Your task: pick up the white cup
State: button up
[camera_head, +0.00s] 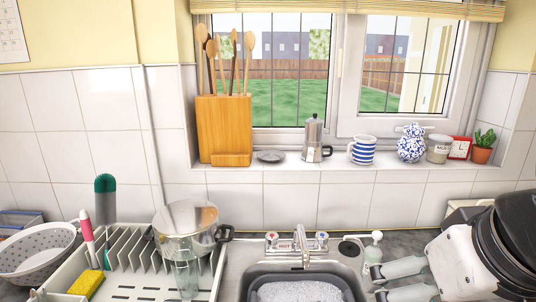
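I cannot make out a plain white cup. A white mug with blue stripes (362,150) stands upright on the windowsill, its handle toward the left. A pale, lettered jar (438,148) stands farther right on the sill. My gripper (378,284) is at the lower right, beside the sink's right edge, with its two pale fingers apart and nothing seen between them. It is well below and in front of the sill. The sink (255,277) holds a dark basin with white suds, cut off by the bottom edge; anything under the suds is hidden.
A tap (301,245) rises behind the basin, with a small dispenser bottle (374,250) to its right. A dish rack (128,265) with a pot (185,222) and a clear glass (187,276) fills the left. A moka pot (313,140) and blue-patterned pot (411,146) flank the striped mug.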

jog(key=c, duration=0.4)
jog(key=w+d+f+m+g+b, duration=0.2)
jog(key=w+d+f+m, duration=0.3)
jog(key=d, duration=0.2)
jog(key=w+d+f+m+g+h+b, duration=0.1)
jog(key=w+d+f+m, duration=0.3)
jog(key=d, duration=0.4)
jog(key=w+d+f+m+g+b, duration=0.2)
jog(key=w+d+f+m, duration=0.3)
jog(key=d, duration=0.2)
jog(key=d+f+m, duration=0.1)
jog(key=d+f, duration=0.1)
jog(key=f, duration=0.3)
jog(key=d+f+m+b, duration=0.1)
jog(key=d+f, duration=0.2)
jog(key=f, duration=0.2)
jog(key=s+d+f+m+y, duration=0.1)
jog(key=d+f+m, duration=0.1)
jog(key=f, duration=0.3)
jog(key=shift+d+f+g, duration=0.15)
jog(key=shift+d+g, duration=0.15)
jog(key=shift+d, duration=0.45)
jog(key=shift+a+f, duration=0.15)
jog(key=shift+f, duration=2.6)
